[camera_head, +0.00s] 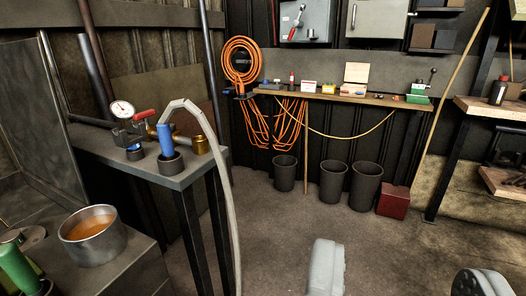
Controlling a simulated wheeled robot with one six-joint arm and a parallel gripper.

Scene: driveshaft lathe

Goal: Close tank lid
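An open round metal tank (97,255) stands on the grey bench at lower left. Its top is uncovered and orange-brown liquid shows inside. A flat round metal piece (33,235) lies to its left, at the picture's edge; I cannot tell whether it is the tank lid. My gripper (402,266) shows at the bottom right as two grey fingers set wide apart. Nothing is between them. It is well to the right of the tank and apart from it.
A green cylinder (17,268) stands at lower left. A grey side table (182,179) carries a gauge (122,110), valves and a curved grey hose (222,150). Black bins (333,182) and a red box (393,201) stand by the back wall. The middle floor is clear.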

